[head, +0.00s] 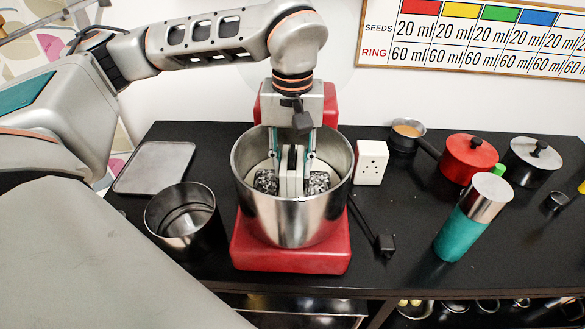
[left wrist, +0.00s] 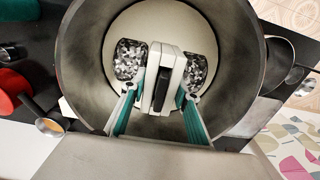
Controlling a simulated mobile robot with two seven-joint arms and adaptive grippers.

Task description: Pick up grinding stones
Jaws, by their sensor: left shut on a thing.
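The grinding stones (head: 320,183) are two speckled black-and-white rollers on either side of a white central block with a dark handle. They sit inside a steel drum (head: 292,218) on a red base (head: 290,258). In the left wrist view the grinding stones (left wrist: 131,60) lie near the drum's pale floor. My left gripper (head: 293,170) reaches straight down into the drum. Its teal-padded fingers (left wrist: 160,105) are closed on the white central block between the two rollers. Whether the stones touch the floor cannot be told. My right gripper is in neither view.
A steel pot (head: 183,222) stands left of the drum, with a grey tray (head: 155,168) behind it. A white socket box (head: 371,163) is at the right. Further right are a teal bottle (head: 465,228), a red pot (head: 467,158) and a steel pot (head: 532,162).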

